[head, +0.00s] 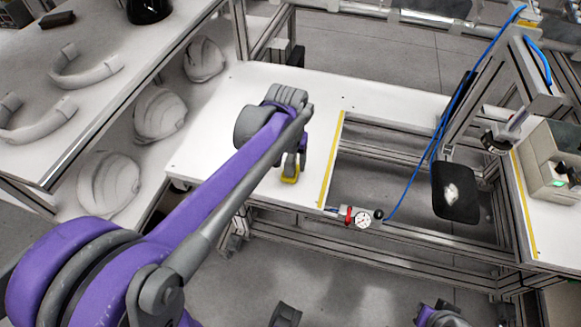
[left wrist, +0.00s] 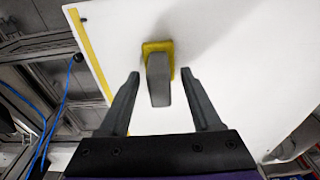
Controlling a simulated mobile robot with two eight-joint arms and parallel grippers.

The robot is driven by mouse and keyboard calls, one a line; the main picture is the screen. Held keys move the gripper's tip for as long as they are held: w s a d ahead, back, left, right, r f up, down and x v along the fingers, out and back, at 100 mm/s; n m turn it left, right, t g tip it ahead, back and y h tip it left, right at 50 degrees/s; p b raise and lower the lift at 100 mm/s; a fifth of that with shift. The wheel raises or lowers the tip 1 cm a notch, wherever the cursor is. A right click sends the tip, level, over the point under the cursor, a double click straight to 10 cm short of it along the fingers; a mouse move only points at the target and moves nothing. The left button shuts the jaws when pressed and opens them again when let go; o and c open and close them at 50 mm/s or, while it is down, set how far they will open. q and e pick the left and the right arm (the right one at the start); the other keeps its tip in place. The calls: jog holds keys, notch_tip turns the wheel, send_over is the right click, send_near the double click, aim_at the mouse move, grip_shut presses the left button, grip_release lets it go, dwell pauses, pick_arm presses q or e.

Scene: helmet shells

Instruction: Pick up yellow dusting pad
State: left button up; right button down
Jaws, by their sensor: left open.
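The yellow dusting pad (head: 289,180) lies on the white tabletop, near its front edge, partly hidden under my left gripper (head: 292,162). In the left wrist view the pad (left wrist: 157,46) shows a yellow base with a grey block-shaped handle (left wrist: 158,80) standing up toward the camera. My left gripper (left wrist: 160,74) is open there, with one finger on each side of the handle. Gaps show between the handle and both fingers, so nothing is held. My right gripper cannot be made out.
A yellow strip (head: 331,160) edges the white table (head: 215,140) beside an open frame. A pressure gauge (head: 361,219) sits at the frame's front, with a blue hose (head: 430,150) near it. White helmet shells (head: 160,113) stand at the left. Tabletop around the pad is clear.

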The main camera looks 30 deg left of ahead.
aim_at(290, 158)
pick_arm(q)
jog(key=shift+f, duration=0.15)
grip_shut()
dwell(0.4)
notch_tip(290, 158, up, 10)
jog(key=shift+r+p, duration=0.1)
jog(key=shift+p, duration=0.5)
jog(key=c, duration=0.8)
grip_release()
grip_shut()
